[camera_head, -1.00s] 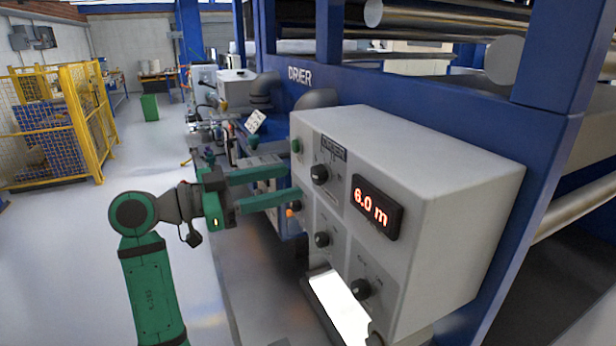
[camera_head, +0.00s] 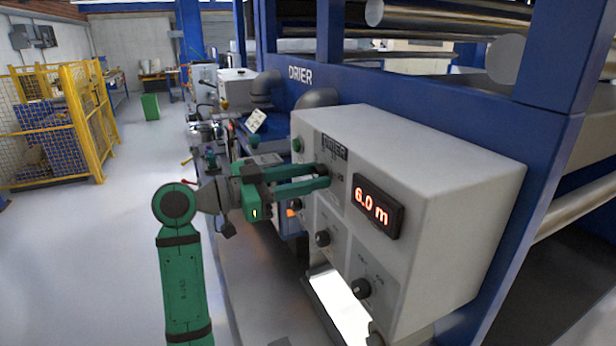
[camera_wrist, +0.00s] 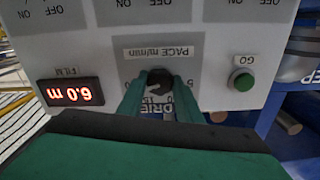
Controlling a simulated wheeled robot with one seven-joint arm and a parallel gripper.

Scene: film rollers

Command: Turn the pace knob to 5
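The pace knob (camera_wrist: 159,79) is a black round knob under an upside-down "PACE m/min" label in the wrist view. My gripper (camera_head: 326,177) reaches the grey control box from the left, at its upper left knob. In the wrist view the two green fingers (camera_wrist: 160,88) stand on either side of the knob, close against it. They look shut on it. Scale digits, including a 5, show beside the knob, partly hidden by the fingers. The knob's pointer direction is hard to read. In the head view the fingers cover most of the knob.
A red display (camera_head: 378,206) reads 6.0 m; in the wrist view it is labelled FILM. A green GO button (camera_wrist: 241,79) sits beside the pace knob. Two more black knobs (camera_head: 322,238) (camera_head: 361,288) are lower on the box. A blue frame (camera_head: 400,100) stands behind.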

